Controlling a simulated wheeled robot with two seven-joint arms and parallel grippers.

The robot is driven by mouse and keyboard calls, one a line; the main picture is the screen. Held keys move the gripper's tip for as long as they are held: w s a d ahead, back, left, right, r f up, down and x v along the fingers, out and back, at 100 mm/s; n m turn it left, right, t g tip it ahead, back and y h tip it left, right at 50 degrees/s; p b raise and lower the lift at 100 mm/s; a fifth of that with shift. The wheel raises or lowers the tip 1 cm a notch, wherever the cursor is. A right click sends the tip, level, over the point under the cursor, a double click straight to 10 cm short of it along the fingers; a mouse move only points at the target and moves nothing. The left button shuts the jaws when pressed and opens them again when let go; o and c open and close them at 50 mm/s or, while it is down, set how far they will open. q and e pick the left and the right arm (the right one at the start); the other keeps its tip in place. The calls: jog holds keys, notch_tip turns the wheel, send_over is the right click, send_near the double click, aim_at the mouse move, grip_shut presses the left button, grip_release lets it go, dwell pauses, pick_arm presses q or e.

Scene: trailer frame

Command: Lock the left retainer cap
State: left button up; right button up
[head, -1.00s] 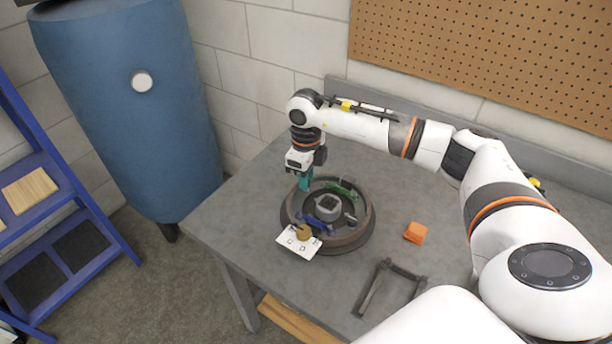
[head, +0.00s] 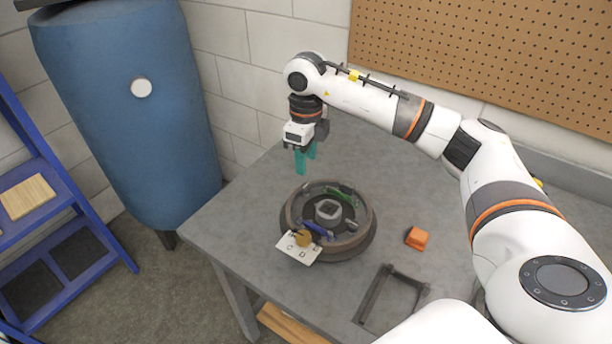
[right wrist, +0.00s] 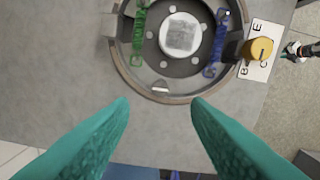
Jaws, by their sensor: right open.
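A round brown drum assembly (head: 350,247) lies on the grey table, with a pale hub (head: 327,210) at its middle. A small pale piece (right wrist: 160,87) sits at the ring's near edge there. I cannot single out the left retainer cap. My right gripper (head: 306,161) has teal fingers, open and empty, above and behind the drum's left side. My left gripper is out of view.
A lettered white card with a brass knob (head: 303,238) is at the drum's front left. An orange block (head: 417,238) and a dark U-shaped frame (head: 372,293) lie to the right. A blue tank (head: 130,120) stands left of the table. The table's back left is clear.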

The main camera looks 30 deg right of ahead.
jog(key=shift+r, duration=2.25)
jog(key=shift+f, duration=0.15)
